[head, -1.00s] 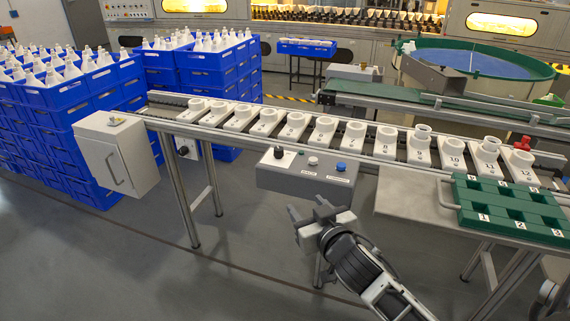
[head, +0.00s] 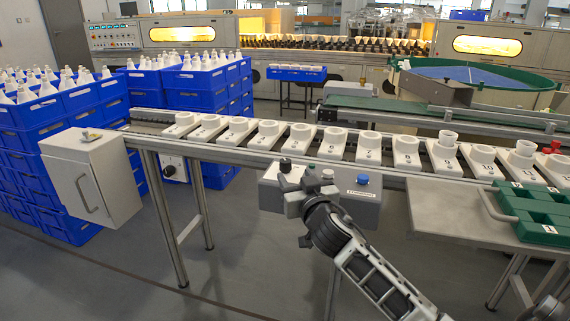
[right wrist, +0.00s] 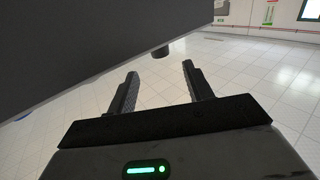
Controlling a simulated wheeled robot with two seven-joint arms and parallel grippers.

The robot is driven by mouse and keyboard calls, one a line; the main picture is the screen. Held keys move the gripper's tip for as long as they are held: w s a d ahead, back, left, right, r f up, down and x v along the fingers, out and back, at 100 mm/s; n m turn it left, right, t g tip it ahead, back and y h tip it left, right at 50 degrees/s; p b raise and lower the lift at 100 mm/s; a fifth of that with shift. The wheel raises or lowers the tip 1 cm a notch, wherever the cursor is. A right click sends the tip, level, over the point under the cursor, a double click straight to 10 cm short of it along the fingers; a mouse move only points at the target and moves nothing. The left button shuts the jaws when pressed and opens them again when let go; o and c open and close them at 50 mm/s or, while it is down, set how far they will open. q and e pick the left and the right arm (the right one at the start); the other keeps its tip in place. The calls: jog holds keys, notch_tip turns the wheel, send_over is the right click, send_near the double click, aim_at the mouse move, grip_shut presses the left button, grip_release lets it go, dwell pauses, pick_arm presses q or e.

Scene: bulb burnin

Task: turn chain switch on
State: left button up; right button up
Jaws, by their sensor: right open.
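A grey control box (head: 335,200) hangs under the front of the conveyor. It carries a black knob (head: 285,165) at left, a pale button (head: 327,174) in the middle and a blue button (head: 362,179) at right. I cannot read which control is labelled chain. My right gripper (head: 297,184) is in front of the box's left part, just below the knob in the picture. In the right wrist view its fingers (right wrist: 160,88) are open and empty. A dark panel (right wrist: 90,45) fills the upper left there, with a short black knob (right wrist: 160,52) beyond the fingertips, apart from them.
The conveyor carries a row of white numbered holders (head: 330,142). Another small box with a dark knob (head: 172,168) sits lower left, beside a pale cabinet (head: 95,180). A steel table (head: 450,210) with a green tray (head: 540,230) stands at right. Blue crates are stacked at left.

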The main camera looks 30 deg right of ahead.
aim_at(287, 165)
jog(key=b+x, duration=0.1)
jog(key=x, duration=0.8)
jog(key=shift+f, duration=0.1)
pick_arm(q)
jog(key=shift+w+d+f, duration=0.15)
jog(key=shift+d+f, duration=0.05)
jog(key=shift+f, duration=0.7)
jog(key=shift+w, duration=0.1)
pick_arm(e)
jog(key=shift+a, duration=0.1)
jog(key=c, duration=0.9)
